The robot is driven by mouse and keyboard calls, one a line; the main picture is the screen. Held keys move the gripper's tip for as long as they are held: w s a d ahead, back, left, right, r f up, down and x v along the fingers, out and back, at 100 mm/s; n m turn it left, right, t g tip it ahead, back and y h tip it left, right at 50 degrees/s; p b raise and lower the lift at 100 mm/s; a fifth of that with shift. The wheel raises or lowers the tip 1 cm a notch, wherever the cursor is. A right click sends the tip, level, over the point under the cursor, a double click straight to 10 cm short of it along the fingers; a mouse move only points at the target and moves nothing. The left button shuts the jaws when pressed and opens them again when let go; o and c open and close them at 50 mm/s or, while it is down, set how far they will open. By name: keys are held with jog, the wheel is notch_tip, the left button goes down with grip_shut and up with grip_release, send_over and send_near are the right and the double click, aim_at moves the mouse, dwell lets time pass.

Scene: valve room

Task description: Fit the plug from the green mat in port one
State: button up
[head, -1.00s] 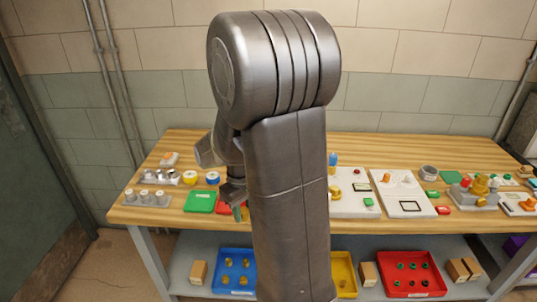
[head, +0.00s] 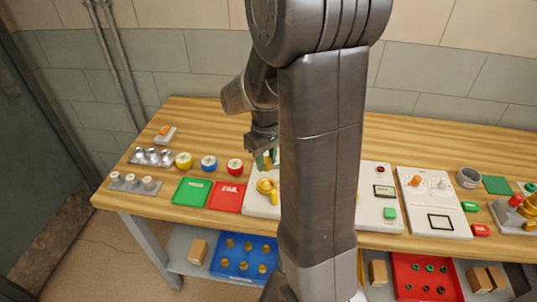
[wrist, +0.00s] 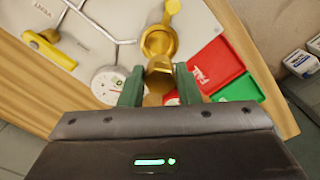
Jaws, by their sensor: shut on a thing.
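My gripper (wrist: 159,88) is shut on a brass plug (wrist: 160,72), held between its green fingertips. In the head view, my gripper (head: 265,160) is over the left part of a white panel (head: 258,206). A brass port (wrist: 158,42) with a round opening and a brass cap (wrist: 172,7) beside it is just beyond the plug in the wrist view. The plug overlaps the port's near rim there; I cannot tell whether they touch. The port (head: 266,185) shows below my gripper in the head view; its number is not readable. A green mat (head: 193,191) lies left, empty.
A red mat (head: 226,196) lies between the green mat and the panel. A gauge (wrist: 108,84) and a yellow handle (wrist: 48,44) are on the panel. Yellow, blue and red round pieces (head: 209,163) stand behind the mats. My arm hides the panel's middle.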

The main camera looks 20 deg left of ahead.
jog(key=shift+f+b, duration=2.2)
jog(key=shift+f, duration=0.85)
jog(key=shift+f+b, duration=0.5)
jog(key=shift+f, duration=0.25)
